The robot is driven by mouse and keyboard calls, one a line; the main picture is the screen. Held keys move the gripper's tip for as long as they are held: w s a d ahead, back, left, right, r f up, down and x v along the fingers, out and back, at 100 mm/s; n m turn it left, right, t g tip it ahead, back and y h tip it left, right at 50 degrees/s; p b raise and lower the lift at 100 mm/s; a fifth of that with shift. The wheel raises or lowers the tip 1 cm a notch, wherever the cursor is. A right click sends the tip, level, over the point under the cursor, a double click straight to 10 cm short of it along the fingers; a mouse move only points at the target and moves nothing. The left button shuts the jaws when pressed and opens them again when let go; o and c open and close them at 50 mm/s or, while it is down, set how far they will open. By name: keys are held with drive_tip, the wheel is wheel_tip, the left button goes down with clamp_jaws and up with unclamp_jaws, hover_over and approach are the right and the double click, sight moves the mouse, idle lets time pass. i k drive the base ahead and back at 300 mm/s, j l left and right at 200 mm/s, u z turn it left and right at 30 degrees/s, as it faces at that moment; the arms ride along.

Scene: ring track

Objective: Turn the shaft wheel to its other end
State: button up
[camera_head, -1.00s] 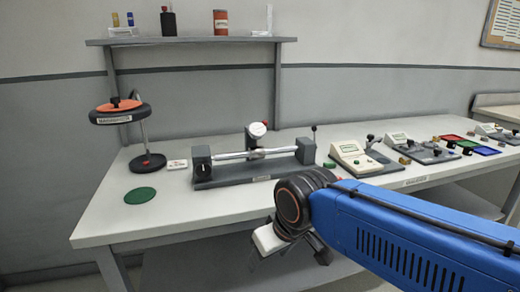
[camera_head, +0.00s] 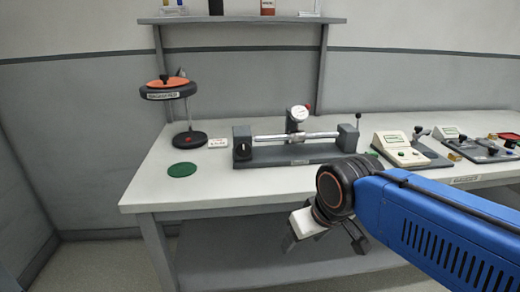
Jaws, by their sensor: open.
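A shaft fixture (camera_head: 296,155) stands on the bench, with a bright horizontal shaft (camera_head: 270,137) held between two dark end blocks. On the front of the left end block (camera_head: 242,143) is a small round dark knob or wheel (camera_head: 243,151), which may be the shaft wheel; its exact setting is too small to read. A white dial gauge (camera_head: 298,115) with a red tip stands over the shaft. My gripper (camera_head: 325,243) is open and empty. It hangs in front of the bench's front edge, below and nearer than the fixture, touching nothing visible.
Left of the fixture are a green disc (camera_head: 184,169), a small white label card (camera_head: 218,142) and an orange-topped round stand (camera_head: 167,90). To its right are a white instrument box (camera_head: 398,148) and more devices. The bench front (camera_head: 225,187) is clear.

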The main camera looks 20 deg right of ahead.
sight(243, 150)
drive_tip(key=k+l+z, duration=0.15)
drive_tip(key=z, duration=0.35)
drive_tip(key=k+l+z, duration=0.3)
drive_tip(key=z, duration=0.2)
